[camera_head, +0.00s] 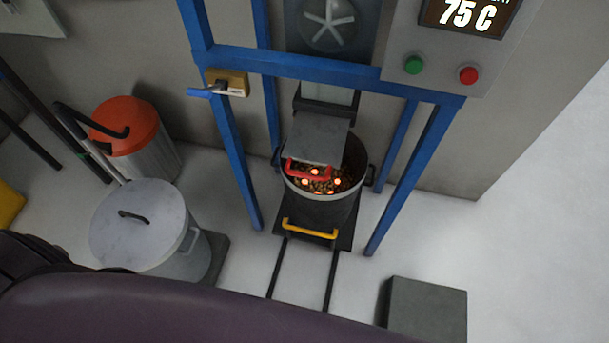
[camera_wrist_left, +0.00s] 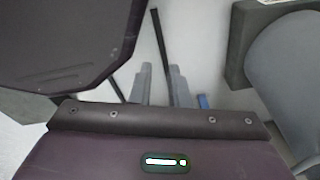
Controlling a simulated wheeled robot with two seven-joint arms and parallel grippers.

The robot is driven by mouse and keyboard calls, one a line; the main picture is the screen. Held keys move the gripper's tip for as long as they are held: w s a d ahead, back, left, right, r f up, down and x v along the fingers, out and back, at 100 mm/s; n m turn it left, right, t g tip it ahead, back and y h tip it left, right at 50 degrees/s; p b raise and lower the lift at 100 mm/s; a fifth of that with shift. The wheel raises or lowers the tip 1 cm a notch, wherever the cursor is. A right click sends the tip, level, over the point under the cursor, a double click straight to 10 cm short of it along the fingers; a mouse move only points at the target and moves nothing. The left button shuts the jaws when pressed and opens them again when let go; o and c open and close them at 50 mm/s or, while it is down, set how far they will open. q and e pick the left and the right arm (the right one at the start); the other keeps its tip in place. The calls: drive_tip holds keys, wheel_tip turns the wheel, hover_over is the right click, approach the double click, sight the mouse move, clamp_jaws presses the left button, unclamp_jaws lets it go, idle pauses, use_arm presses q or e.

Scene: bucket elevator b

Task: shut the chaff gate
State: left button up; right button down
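A grey sloping plate with a red handle (camera_head: 308,168) hangs below the chute in the head view; I take it for the chaff gate, but no label shows. It sits over a dark round bucket (camera_head: 325,207) holding brown bits and glowing orange embers. Its front edge stands over the open bucket mouth. My left gripper (camera_wrist_left: 162,84) shows in the left wrist view, with two grey fingers apart and nothing between them. It is away from the red handle, which is not in that view. My right gripper is in neither view.
A blue frame (camera_head: 320,68) surrounds the chute and carries a blue-handled lever (camera_head: 205,92). A yellow-handled cart (camera_head: 310,230) bears the bucket on floor rails. A grey lidded bin (camera_head: 150,225) and a red-lidded bin (camera_head: 130,125) stand left; a dark block (camera_head: 427,310) lies right.

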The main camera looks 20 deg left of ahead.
use_arm(q)
drive_tip(key=w+a+r+m+t, duration=0.1)
drive_tip(key=w+a, duration=0.2)
drive_tip(key=w+a+r+m+t+b, duration=0.1)
drive_tip(key=w+a, duration=0.2)
drive_tip(key=w+a+r+m+t+y+b, duration=0.1)
drive_tip(key=w+a+t, duration=0.1)
drive_tip(key=w+a, duration=0.1)
drive_tip(key=shift+w+a+r+m, duration=0.1)
drive_tip(key=shift+w+m, duration=0.2)
drive_tip(key=shift+w, duration=0.25)
clamp_jaws()
drive_tip(key=w+r+m+t+h+b, duration=0.45)
drive_tip(key=w+r+m+t, duration=0.35)
drive_tip(key=w+r, duration=0.65)
drive_tip(key=s+d+r+m+h+b, duration=0.1)
drive_tip(key=d+r+m+h+b, duration=0.1)
drive_tip(key=d+r+m+h, duration=0.6)
drive_tip(key=s+d+r+m+h+b, duration=0.15)
drive_tip(key=d+r+m, duration=0.4)
drive_tip(key=r, duration=0.75)
drive_tip(key=w+a+x, duration=0.1)
drive_tip(key=a+x, duration=0.1)
drive_tip(key=x, duration=1.1)
drive_tip(key=shift+w+r, duration=0.35)
drive_tip(key=shift+w, duration=0.15)
drive_tip(key=shift+d, duration=0.15)
